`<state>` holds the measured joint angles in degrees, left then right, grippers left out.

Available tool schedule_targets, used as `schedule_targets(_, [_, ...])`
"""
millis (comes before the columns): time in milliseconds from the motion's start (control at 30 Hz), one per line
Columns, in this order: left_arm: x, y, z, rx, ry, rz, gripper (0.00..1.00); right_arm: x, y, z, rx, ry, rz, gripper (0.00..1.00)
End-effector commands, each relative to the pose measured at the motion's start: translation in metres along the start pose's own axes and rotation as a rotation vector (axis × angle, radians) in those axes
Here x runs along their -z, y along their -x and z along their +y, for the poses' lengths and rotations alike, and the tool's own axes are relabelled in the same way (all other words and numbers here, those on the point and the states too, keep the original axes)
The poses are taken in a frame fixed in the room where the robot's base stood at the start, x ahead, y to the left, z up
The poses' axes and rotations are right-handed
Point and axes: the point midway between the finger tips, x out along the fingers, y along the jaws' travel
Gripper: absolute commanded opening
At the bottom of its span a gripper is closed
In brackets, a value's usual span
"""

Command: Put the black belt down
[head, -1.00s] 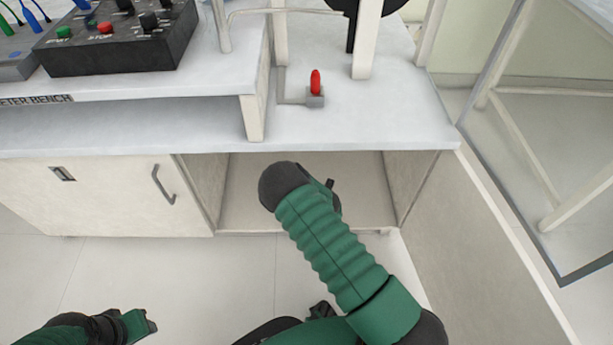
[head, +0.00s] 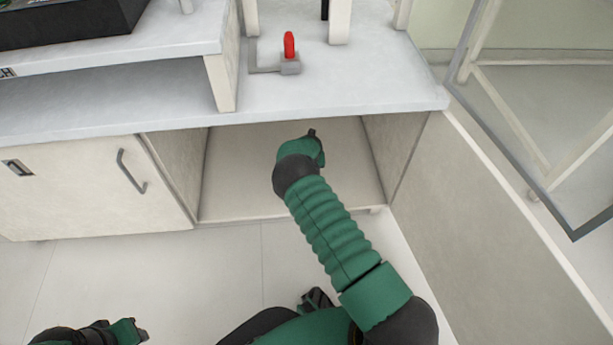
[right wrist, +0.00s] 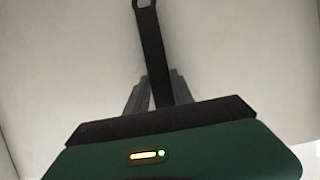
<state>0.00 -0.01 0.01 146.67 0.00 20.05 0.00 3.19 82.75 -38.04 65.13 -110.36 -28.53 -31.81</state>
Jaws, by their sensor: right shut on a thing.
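The black belt (right wrist: 153,50) shows in the right wrist view as a dark strip with a ring-shaped end at the top of the picture. My right gripper (right wrist: 158,95) is shut on its lower part in that view. The pale surface behind it is blurred, and I cannot tell whether the belt touches it.
A worktop (head: 360,85) overhangs the bay and carries a red-handled clamp (head: 289,50). The bay floor looks clear around my arm.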

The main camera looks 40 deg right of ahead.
Motion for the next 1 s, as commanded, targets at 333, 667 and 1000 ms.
schedule_targets(333, [-0.002, -0.009, 0.000, 0.000, 0.000, 0.000, 0.36, 0.003, -0.009, 0.000, 0.000, -0.001, -0.001, 0.31])
schedule_targets(667, [-0.002, -0.009, 0.000, 0.000, 0.000, 0.000, 0.36, 0.003, -0.008, 0.000, 0.000, -0.001, -0.001, 0.50])
schedule_targets(1000, [0.004, 0.017, 0.000, 0.000, 0.000, 0.000, 0.36, -0.002, 0.016, 0.003, 0.001, -0.001, -0.001, 0.50])
